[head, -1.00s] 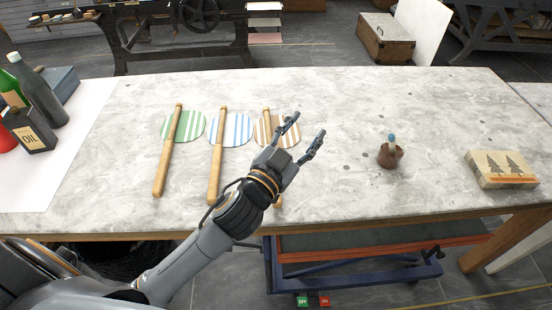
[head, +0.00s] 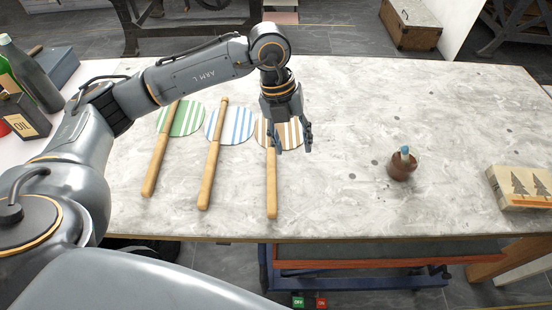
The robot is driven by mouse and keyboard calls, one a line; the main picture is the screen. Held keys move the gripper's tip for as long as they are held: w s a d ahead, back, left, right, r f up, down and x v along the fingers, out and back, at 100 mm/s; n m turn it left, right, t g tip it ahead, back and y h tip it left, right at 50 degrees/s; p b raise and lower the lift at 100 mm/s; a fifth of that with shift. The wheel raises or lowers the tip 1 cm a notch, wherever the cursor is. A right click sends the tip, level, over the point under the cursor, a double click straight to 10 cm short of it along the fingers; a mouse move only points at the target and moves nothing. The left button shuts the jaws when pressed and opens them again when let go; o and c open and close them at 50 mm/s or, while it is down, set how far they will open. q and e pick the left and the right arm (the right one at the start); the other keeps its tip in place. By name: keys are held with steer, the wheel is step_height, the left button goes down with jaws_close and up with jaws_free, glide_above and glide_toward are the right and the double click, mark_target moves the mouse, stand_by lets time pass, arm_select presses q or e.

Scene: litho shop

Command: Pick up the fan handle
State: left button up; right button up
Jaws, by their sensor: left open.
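Three round striped fans with wooden handles lie side by side on the stone-topped table. The green-striped fan (head: 187,117) is at the left, with its handle (head: 156,165). The blue-striped fan (head: 235,124) is in the middle, with its handle (head: 211,172). The brown-striped fan (head: 292,134) is at the right, with its handle (head: 271,190) pointing to the near edge. The gripper hides part of that fan. My right gripper is not in view.
A brown pot with a blue-tipped item (head: 402,166) stands right of the fans. A block with tree pictures (head: 522,187) lies at the right edge. The table between the brown-striped fan and the pot is clear.

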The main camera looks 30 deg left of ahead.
arm_select(q)
steer(key=w+a+n+y, duration=0.1)
steer(key=w+a+y, duration=0.15)
steer(key=a, duration=0.45)
glide_above(271, 161)
step_height(271, 161, down, 6)
steer(key=shift+s+a+f+p, duration=0.1)
steer(key=shift+s+a+p, duration=0.05)
steer(key=shift+p, duration=0.25)
steer(key=shift+w+f+p, duration=0.2)
steer(key=shift+f+p, duration=0.45)
steer(key=shift+f, duration=2.5)
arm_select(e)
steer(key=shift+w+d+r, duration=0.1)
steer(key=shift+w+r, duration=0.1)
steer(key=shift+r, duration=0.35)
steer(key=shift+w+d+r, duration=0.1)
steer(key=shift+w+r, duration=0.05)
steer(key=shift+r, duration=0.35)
arm_select(q)
steer(key=shift+c, duration=0.2)
jaws_close()
